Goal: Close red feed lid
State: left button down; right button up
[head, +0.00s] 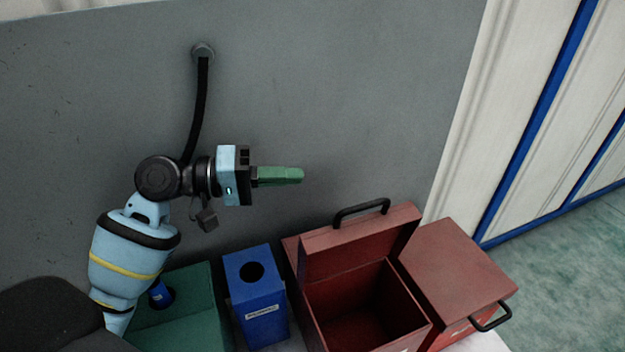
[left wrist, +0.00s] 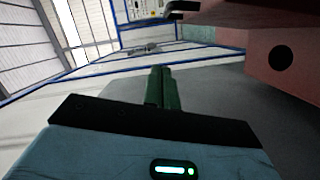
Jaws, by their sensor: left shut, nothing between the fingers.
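A red box (head: 318,312) in the head view stands open at lower centre. Its red lid (head: 360,242) is tilted up at the back, with a black handle (head: 361,208) on its top edge. My left gripper (head: 300,175) is shut and empty, with green fingers pointing right. In the picture it is above and left of the lid, apart from it. In the left wrist view the shut green fingers (left wrist: 163,88) point away, and a reddish surface with a dark round hole (left wrist: 290,60) is at upper right. My right gripper is not in view.
A second red box (head: 455,275) with its lid down and a black handle stands to the right. A blue bin (head: 255,300) with a round hole and an open green bin (head: 170,328) stand to the left. A grey panel (head: 330,80) rises behind.

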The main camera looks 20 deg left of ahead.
pick_arm(q)
jog(key=w+d+f+p, duration=0.2)
jog(key=d, duration=0.8)
jog(key=shift+d, duration=0.15)
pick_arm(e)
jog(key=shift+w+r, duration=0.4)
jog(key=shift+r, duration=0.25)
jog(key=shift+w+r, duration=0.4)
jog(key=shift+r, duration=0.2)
pick_arm(q)
jog(key=shift+w+f, duration=0.1)
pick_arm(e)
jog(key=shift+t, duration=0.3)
